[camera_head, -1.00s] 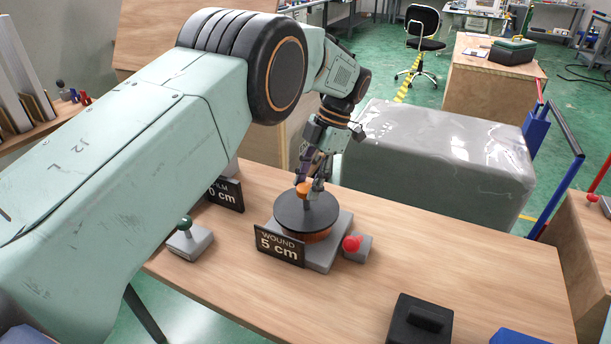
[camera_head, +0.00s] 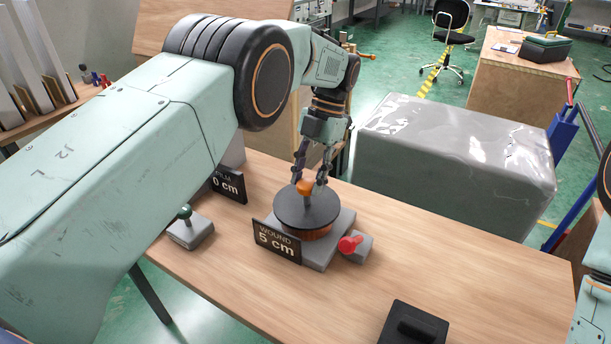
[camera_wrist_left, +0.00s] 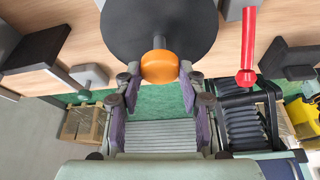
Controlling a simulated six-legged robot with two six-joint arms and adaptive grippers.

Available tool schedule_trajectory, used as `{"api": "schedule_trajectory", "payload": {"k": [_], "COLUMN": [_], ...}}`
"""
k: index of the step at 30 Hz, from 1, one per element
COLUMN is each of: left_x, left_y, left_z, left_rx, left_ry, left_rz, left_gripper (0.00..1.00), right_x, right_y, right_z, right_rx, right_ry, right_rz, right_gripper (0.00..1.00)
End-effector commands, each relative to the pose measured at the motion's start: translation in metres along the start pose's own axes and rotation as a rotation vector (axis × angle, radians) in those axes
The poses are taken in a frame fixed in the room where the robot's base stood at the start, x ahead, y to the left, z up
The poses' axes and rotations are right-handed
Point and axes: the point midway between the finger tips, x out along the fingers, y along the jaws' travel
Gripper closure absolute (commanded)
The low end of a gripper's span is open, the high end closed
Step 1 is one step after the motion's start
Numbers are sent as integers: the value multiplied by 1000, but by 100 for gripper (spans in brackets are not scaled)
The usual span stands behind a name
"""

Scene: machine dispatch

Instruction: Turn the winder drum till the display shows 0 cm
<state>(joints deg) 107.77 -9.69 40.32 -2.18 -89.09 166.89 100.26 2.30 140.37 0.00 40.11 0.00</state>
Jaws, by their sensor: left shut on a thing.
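The winder drum (camera_head: 308,214) has a black top disc and a copper-coloured winding below, on a grey base (camera_head: 335,243) on the wooden table. An orange knob (camera_head: 305,187) stands on the disc. The display (camera_head: 277,240) in front reads "WOUND 5 cm". My left gripper (camera_head: 308,184) comes down from above and is shut on the orange knob; in the left wrist view its purple-grey fingers (camera_wrist_left: 157,82) flank the knob (camera_wrist_left: 160,67). My right gripper is out of view; only part of my right arm shows at the right edge.
A second sign (camera_head: 228,184), partly hidden by my left arm, ends in "0 cm". A green-knobbed grey box (camera_head: 190,233) stands left, a red lever (camera_head: 349,243) right of the drum.

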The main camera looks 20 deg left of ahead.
Motion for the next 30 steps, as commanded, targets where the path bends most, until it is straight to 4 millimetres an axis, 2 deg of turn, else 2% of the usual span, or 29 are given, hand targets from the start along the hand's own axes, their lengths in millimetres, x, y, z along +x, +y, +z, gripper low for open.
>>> {"api": "schedule_trajectory", "payload": {"k": [1,12,30], "left_x": [6,4,3], "left_y": [-2,-4,-5], "left_z": [1,4,6], "left_rx": [-10,-82,-99], "left_ry": [8,10,11], "left_rz": [-10,-40,-47], "left_gripper": [100,100,100], "right_x": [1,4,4], "right_y": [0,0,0], "right_z": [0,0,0], "right_rx": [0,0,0], "right_ry": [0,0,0], "right_rz": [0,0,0], "right_gripper": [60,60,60]}}
